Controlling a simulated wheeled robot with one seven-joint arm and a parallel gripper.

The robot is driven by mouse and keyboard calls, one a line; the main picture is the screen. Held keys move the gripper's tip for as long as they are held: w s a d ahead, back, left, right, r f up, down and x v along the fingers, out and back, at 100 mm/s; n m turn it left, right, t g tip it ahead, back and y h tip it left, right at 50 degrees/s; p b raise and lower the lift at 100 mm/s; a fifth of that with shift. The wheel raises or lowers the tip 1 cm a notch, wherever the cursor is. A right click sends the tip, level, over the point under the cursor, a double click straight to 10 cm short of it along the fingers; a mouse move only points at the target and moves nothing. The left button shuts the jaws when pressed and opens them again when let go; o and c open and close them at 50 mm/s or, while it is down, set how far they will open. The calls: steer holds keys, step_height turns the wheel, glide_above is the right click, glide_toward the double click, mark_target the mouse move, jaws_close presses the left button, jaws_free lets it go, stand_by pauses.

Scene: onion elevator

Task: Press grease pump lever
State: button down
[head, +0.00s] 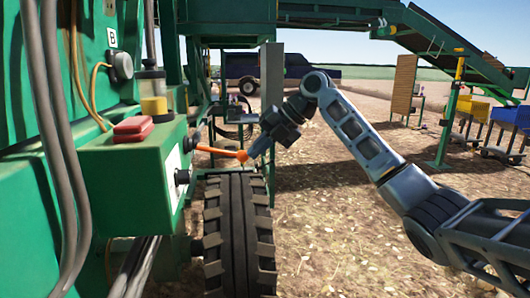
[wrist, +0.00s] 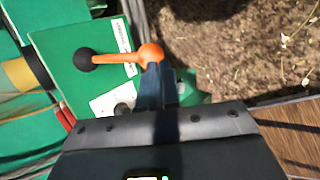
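The grease pump lever (head: 218,151) is an orange rod with a round end knob. It sticks out to the right from a dark pivot on the side of a green box (head: 112,172). In the wrist view the lever (wrist: 118,57) runs sideways from its black pivot to the knob. My gripper (head: 254,152) is right by the knob, at its right side in the head view. In the wrist view my gripper's dark blue fingers (wrist: 160,88) lie side by side with no clear gap, their tips at the knob. I cannot tell whether they touch it.
A large black tyre (head: 239,235) stands below the lever. A red block (head: 133,125) and a yellow-banded reservoir (head: 154,108) are on the green box. Hoses (head: 55,130) hang at left. Open straw-covered ground (head: 345,230) lies to the right.

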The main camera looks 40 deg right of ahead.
steer(key=b+v, duration=0.1)
steer(key=v, duration=0.9)
steer(key=shift+r, duration=0.35)
stand_by(1.2)
